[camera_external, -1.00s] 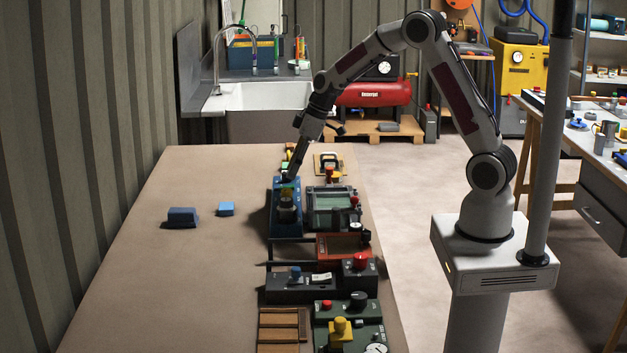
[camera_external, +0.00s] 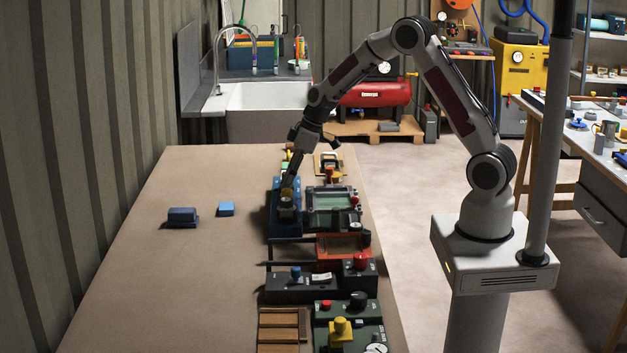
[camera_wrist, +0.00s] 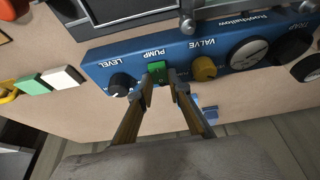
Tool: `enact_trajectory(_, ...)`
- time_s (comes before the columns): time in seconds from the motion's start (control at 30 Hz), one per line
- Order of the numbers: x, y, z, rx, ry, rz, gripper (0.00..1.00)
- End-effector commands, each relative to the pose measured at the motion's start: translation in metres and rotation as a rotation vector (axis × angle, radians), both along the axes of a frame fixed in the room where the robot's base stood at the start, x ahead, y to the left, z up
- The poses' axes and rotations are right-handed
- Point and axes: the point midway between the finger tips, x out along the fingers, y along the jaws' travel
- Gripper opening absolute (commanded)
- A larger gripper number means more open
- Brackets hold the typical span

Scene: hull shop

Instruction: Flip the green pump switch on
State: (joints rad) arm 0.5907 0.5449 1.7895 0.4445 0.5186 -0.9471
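The green pump switch (camera_wrist: 157,70) sits on a blue panel (camera_wrist: 118,52) under the label PUMP in the wrist view. It lies between a black LEVEL knob (camera_wrist: 121,84) and a brass-coloured VALVE knob (camera_wrist: 204,69). My gripper (camera_wrist: 160,77) has its two fingers apart with a narrow gap, and the tips are at the switch's near edge, one toward each side. I cannot tell whether they touch it. In the external view my gripper (camera_external: 287,190) is low over the blue panel (camera_external: 275,222), and the switch cannot be made out there.

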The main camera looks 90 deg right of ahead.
Motion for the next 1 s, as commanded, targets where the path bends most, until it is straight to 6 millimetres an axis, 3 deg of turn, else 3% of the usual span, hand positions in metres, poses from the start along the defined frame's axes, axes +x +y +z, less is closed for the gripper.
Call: enact_trajectory(1.0,-0.0015,0.0044,-0.0002,0.011,-0.12,0.007,0.0)
